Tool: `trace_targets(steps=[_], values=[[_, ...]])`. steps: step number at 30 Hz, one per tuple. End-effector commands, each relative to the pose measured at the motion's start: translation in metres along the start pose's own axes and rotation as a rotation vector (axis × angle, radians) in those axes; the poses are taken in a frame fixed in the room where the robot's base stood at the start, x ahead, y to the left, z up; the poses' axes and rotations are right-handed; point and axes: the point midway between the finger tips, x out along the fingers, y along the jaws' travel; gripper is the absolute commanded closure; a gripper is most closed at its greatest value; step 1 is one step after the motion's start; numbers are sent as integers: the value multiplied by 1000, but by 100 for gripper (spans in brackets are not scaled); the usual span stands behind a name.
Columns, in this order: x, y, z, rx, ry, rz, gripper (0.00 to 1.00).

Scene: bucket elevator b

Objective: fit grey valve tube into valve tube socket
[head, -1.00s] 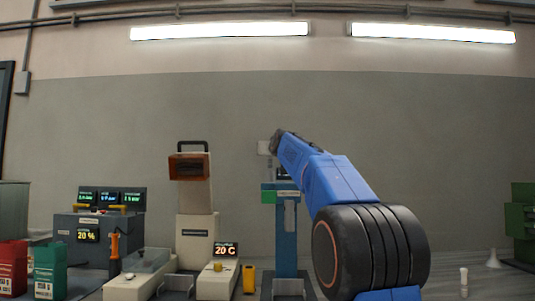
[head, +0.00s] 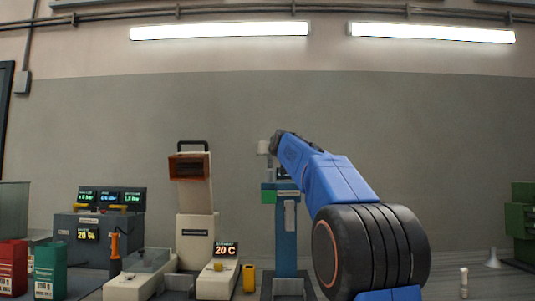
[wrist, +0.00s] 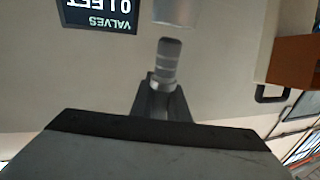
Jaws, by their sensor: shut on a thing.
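The grey valve tube (wrist: 165,62), a short ribbed cylinder, stands out between the fingers of my gripper (wrist: 163,88) in the wrist view. The gripper is shut on its near end. A wider pale grey cylinder (wrist: 175,11), which may be the valve tube socket, is at the top edge, just beyond the tube's far end. A small gap seems to lie between them; depth is hard to judge. In the head view, my blue arm reaches to the top of a blue column (head: 286,235), and the fingers and tube are too small to make out.
An upside-down display (wrist: 98,15) reads VALVES 0 LEFT. In the head view, a cream machine with an orange-brown hood (head: 189,166) stands left of the column. A grey console (head: 85,235), red canister (head: 12,265) and green canister (head: 49,269) are farther left.

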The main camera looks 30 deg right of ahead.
Motion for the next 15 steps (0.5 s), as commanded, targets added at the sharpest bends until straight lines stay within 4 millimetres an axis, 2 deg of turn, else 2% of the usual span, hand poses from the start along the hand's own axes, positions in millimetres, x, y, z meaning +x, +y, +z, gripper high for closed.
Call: trace_targets(steps=[15], values=[[0, 0, 9, 0, 2, 0, 100]])
